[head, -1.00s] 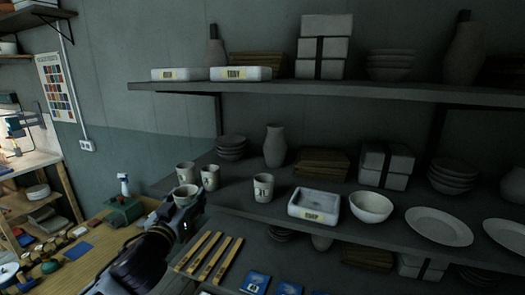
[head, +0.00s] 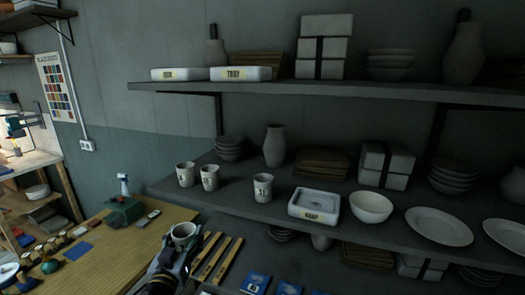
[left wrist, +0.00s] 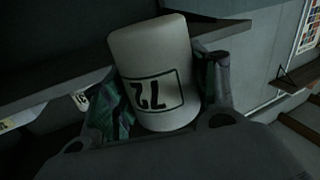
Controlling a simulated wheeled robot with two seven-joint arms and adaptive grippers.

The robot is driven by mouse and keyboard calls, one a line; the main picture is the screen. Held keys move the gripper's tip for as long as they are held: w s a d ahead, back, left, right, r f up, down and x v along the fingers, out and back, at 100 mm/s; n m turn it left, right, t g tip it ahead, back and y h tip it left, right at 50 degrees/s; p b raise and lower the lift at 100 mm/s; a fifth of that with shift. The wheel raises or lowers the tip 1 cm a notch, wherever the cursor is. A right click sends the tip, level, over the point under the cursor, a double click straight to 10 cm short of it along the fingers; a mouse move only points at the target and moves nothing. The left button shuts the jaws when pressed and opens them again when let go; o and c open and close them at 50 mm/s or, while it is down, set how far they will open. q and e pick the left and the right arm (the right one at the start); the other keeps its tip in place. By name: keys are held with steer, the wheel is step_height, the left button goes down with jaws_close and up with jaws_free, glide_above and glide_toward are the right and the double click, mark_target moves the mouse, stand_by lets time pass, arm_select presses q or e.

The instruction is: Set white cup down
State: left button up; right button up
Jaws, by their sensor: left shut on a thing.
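A white cup (head: 184,232) is held by my left gripper (head: 181,246) in front of the shelf, low in the head view, with its open top showing. In the left wrist view the cup (left wrist: 148,50) fills the space between the two fingers (left wrist: 162,95), and a dark boxed marking on its side reads upside down. The gripper is shut on it. The head view shows the cup over the right part of the wooden bench (head: 140,235); whether it touches anything below is hidden by my arm. My right gripper is not in view.
Other white cups stand on the middle shelf (head: 232,196), including one by a labelled tray (head: 314,205) and a bowl (head: 371,207). Wooden strips (head: 215,258) and blue packets (head: 256,282) lie right of my gripper. A spray bottle (head: 124,185) and green object (head: 123,211) stand on the bench.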

arm_select(q)
steer(key=s+f, duration=0.4)
steer(key=f, duration=0.5)
steer(key=shift+s+d+f, duration=0.15)
steer(key=shift+s+f, duration=0.15)
steer(key=shift+f, duration=0.1)
steer(key=shift+d+r, duration=0.1)
steer(key=shift+w+f, duration=0.4)
steer(key=shift+f, duration=0.4)
steer(key=shift+w+f, duration=0.4)
steer(key=shift+f, duration=0.45)
steer(key=shift+w+f, duration=0.4)
steer(key=shift+f, duration=0.4)
steer(key=shift+s+d+r+m+h, duration=0.1)
steer(key=shift+d+r+m+h, duration=0.3)
steer(key=shift+d+r, duration=0.3)
